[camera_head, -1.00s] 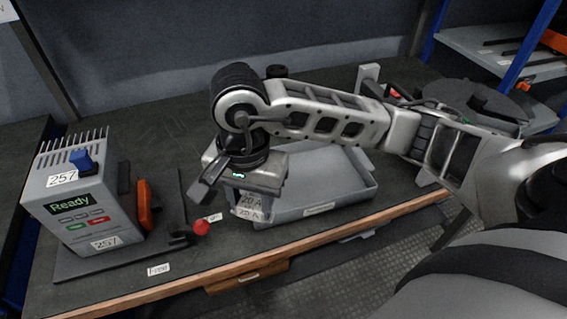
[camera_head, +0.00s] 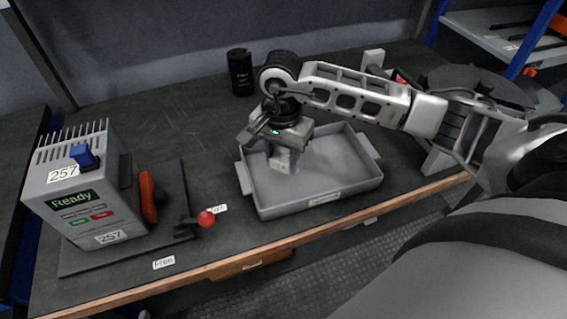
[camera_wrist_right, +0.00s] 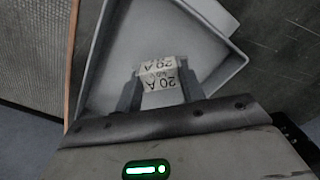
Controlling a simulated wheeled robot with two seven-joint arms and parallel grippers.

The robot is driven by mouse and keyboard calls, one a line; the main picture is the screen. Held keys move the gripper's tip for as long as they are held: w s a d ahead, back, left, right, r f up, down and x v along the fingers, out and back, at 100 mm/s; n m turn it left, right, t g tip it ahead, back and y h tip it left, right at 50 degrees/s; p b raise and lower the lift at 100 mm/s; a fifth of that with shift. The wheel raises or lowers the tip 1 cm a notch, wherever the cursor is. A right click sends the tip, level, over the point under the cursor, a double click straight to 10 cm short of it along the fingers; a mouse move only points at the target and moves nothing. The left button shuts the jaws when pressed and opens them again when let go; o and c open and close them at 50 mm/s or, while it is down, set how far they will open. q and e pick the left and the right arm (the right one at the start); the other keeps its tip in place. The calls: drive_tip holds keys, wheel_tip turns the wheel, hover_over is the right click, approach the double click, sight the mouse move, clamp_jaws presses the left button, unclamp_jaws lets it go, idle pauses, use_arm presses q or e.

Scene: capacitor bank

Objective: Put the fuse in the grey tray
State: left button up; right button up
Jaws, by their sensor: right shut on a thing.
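The grey tray (camera_head: 335,185) stands on the bench near its front edge. My right gripper (camera_head: 283,158) points down over the left part of the tray. It is shut on the fuse (camera_wrist_right: 160,84), a pale block with a "20 A" label, held between both fingers in the right wrist view. In the head view the fuse is mostly hidden by the gripper, and I cannot tell whether it touches the tray floor. The tray also shows behind the fuse in the right wrist view (camera_wrist_right: 112,52). My left gripper is not in view.
A grey "Ready" unit (camera_head: 85,195) marked 257 stands at the left with an orange handle (camera_head: 147,197). A red-knobbed lever (camera_head: 206,219) projects toward the tray. A black cylinder (camera_head: 240,72) stands behind. The bench between the unit and the tray is mostly clear.

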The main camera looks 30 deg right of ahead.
sight(283, 166)
drive_tip(key=shift+d+f, duration=0.15)
drive_tip(key=shift+f, duration=0.05)
drive_tip(key=f, duration=0.3)
drive_tip(key=shift+w+d+f, duration=0.2)
drive_tip(key=shift+f, duration=0.15)
drive_tip(key=shift+f, duration=0.1)
drive_tip(key=o, duration=0.6)
drive_tip(key=shift+f, duration=0.1)
drive_tip(key=o, duration=0.4)
